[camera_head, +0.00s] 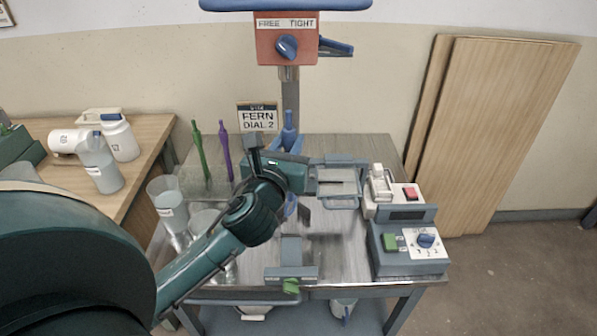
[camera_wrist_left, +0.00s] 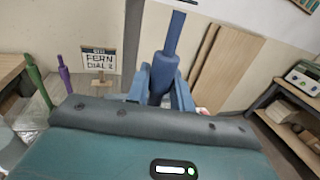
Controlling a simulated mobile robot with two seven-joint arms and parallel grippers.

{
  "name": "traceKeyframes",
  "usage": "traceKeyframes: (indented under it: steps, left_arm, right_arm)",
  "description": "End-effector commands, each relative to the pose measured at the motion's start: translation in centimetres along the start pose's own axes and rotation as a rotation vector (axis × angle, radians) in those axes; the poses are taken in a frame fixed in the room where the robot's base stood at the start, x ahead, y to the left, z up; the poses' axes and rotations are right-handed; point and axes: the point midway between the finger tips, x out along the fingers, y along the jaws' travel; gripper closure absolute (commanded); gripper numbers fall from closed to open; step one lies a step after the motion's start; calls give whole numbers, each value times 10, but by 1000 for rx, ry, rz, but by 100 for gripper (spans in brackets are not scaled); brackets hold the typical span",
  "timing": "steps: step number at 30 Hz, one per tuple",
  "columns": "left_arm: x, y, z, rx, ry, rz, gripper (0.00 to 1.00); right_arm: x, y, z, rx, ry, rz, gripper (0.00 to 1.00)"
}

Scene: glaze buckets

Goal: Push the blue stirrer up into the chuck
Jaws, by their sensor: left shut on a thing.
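The blue stirrer (camera_head: 289,138) is upright over the metal table, its thin shaft pointing up. In the left wrist view its thick blue body (camera_wrist_left: 164,72) stands between the fingers, and its narrower shaft runs out of the top. My left gripper (camera_head: 288,152) is shut on the stirrer; its fingers also show in the left wrist view (camera_wrist_left: 160,92). The chuck (camera_head: 289,73) appears as a grey stub under the orange FREE/TIGHT box (camera_head: 286,40), above the stirrer. A gap shows between them in the head view. My left wrist hides part of the stirrer's lower end.
A green stirrer (camera_head: 200,150) and a purple stirrer (camera_head: 225,150) stand at the left. A sign (camera_head: 257,117) reads FERN DIAL 2. A dial box (camera_head: 408,245) stands at the right. A clear bucket (camera_head: 168,205) is near the table's left edge.

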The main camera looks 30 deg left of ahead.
Motion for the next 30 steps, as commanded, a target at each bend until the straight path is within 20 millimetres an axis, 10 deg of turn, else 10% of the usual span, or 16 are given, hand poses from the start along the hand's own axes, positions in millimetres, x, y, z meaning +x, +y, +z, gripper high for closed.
traceKeyframes:
  steps: [30]
  left_arm:
    - [87,26,2,1,-1,10,100]
  right_arm:
    - [8,-10,7,-14,31,-30,64]
